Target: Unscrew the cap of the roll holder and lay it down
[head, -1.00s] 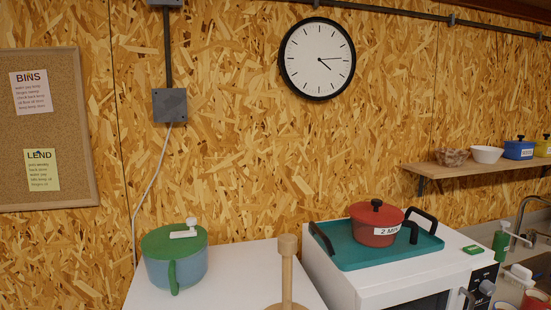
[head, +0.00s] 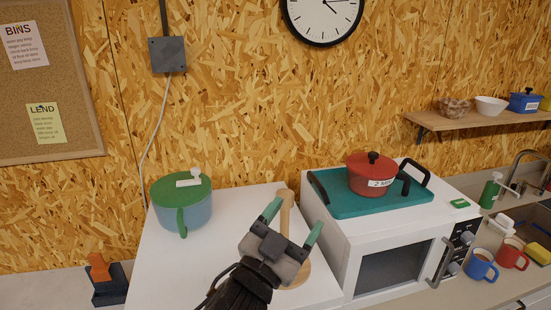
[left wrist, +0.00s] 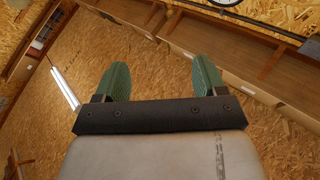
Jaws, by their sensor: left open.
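The wooden roll holder stands upright on the white top left of the microwave. Its round cap (head: 285,193) is on the top of the post (head: 285,215), and part of its base (head: 300,274) shows lower down. My left gripper (head: 293,217) is open, with green fingers apart, in front of the post in the head view. It hides the lower post; I cannot tell how far it is from it. In the left wrist view the two fingers (left wrist: 161,80) are apart with nothing between them, and the holder does not show. My right gripper is not in view.
A blue pot with a green lid (head: 182,205) stands left of the holder. The white microwave (head: 400,255) at right carries a teal tray (head: 345,208) with a red pot (head: 372,172). Mugs (head: 482,265) stand farther right. The white top (head: 190,265) is bare at front left.

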